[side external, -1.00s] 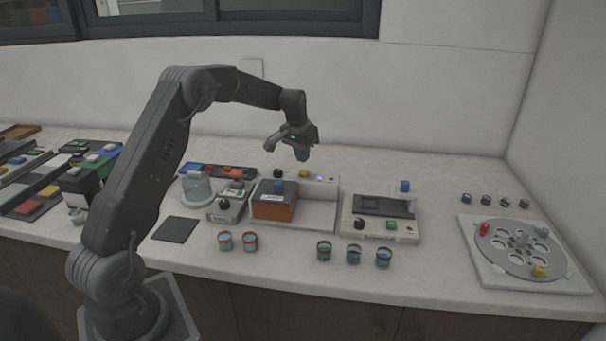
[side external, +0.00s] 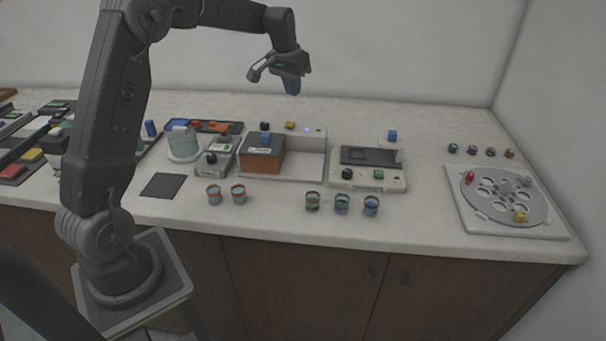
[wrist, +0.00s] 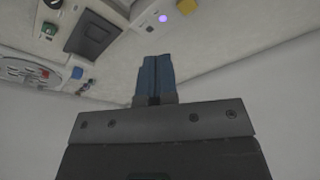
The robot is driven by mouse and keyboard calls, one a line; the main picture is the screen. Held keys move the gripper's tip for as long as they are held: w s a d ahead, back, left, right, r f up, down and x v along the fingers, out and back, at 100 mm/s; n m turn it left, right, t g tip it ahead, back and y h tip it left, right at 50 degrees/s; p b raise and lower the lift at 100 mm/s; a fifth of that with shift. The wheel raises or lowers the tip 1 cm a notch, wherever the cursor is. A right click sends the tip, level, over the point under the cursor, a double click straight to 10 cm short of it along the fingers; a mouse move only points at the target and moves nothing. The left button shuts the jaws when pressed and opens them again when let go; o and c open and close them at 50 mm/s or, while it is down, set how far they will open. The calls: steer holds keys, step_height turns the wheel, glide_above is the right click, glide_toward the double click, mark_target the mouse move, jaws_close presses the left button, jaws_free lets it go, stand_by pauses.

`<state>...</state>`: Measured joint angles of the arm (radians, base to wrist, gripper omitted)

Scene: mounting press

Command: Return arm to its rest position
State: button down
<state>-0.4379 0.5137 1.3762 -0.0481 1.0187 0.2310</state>
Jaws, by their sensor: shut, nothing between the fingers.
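My gripper (side external: 292,86) hangs in the air above the back of the counter, above the mounting press area, fingers pointing down. In the wrist view its two blue fingers (wrist: 154,76) are pressed together with nothing between them. It touches nothing. The press unit (side external: 306,162), white with a brown-orange block (side external: 262,160) at its left side, stands below it on the counter.
A device with a dark plate (side external: 368,178) stands right of the press. Several small cups line the front, such as one cup (side external: 312,201). A round disc holder (side external: 505,196) is at the right. A dark mat (side external: 163,186) lies at the left. The air around the gripper is clear.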

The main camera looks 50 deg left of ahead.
steer(key=s+d+r+m+t, duration=0.1)
steer(key=s+d+r, duration=0.3)
steer(key=s+d, duration=0.35)
steer(key=s+d+r, duration=0.5)
steer(key=s+d, duration=0.2)
steer(key=d, duration=0.1)
steer(key=s+d+f+t, duration=0.1)
steer(key=s+d+f, duration=0.1)
steer(key=s, duration=0.6)
steer(key=s+d+f+m, duration=0.1)
steer(key=s+d+f, duration=0.1)
steer(key=s+d, duration=0.3)
steer(key=s, duration=0.3)
steer(key=shift+f+m+t+h, duration=0.2)
steer(key=shift+m+t+h, duration=0.1)
steer(key=shift+t+h, duration=0.1)
